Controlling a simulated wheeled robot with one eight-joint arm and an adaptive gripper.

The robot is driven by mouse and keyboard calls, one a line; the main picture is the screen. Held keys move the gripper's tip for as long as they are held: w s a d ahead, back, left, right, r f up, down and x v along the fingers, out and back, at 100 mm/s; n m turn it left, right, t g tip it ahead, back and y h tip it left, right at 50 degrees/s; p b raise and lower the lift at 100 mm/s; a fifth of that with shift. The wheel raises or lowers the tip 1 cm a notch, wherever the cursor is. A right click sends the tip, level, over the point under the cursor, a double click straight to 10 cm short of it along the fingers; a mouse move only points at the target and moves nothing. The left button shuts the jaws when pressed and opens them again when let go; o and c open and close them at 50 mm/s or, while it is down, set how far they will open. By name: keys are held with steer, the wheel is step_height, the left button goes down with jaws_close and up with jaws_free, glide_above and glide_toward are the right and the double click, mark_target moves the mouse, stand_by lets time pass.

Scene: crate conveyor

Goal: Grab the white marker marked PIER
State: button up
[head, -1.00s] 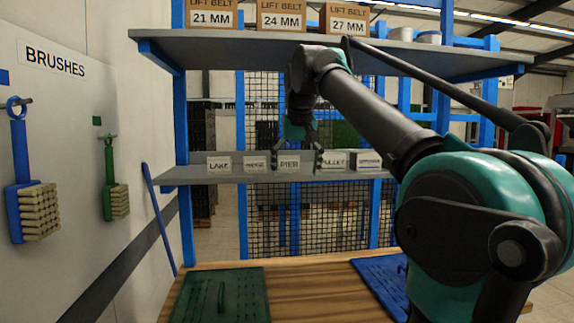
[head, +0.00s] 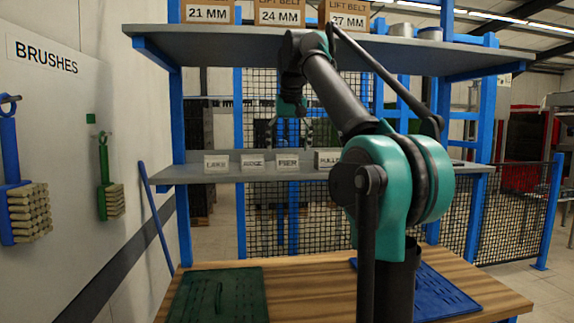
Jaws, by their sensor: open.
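The white marker reading PIER (head: 287,163) stands upright on the middle grey shelf (head: 230,176), in a row of similar white markers. My gripper (head: 289,142) is open and empty, with its fingers pointing down. In the picture it sits just above the PIER marker, one finger to each side of it. Its distance in depth from the marker is hard to tell.
Neighbouring markers are LAKE (head: 216,166), a blurred one (head: 251,164) close left of PIER, and a partly covered one (head: 326,160) at right. The upper shelf (head: 230,40) overhangs the row. A green board (head: 240,297) and a blue board (head: 440,292) lie on the wooden table (head: 310,300).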

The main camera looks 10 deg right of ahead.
mark_target(287, 157)
steer(key=shift+w, duration=0.75)
steer(key=x, duration=0.5)
steer(key=shift+c, duration=0.3)
steer(key=c, duration=1.2)
steer(key=shift+r, duration=0.1)
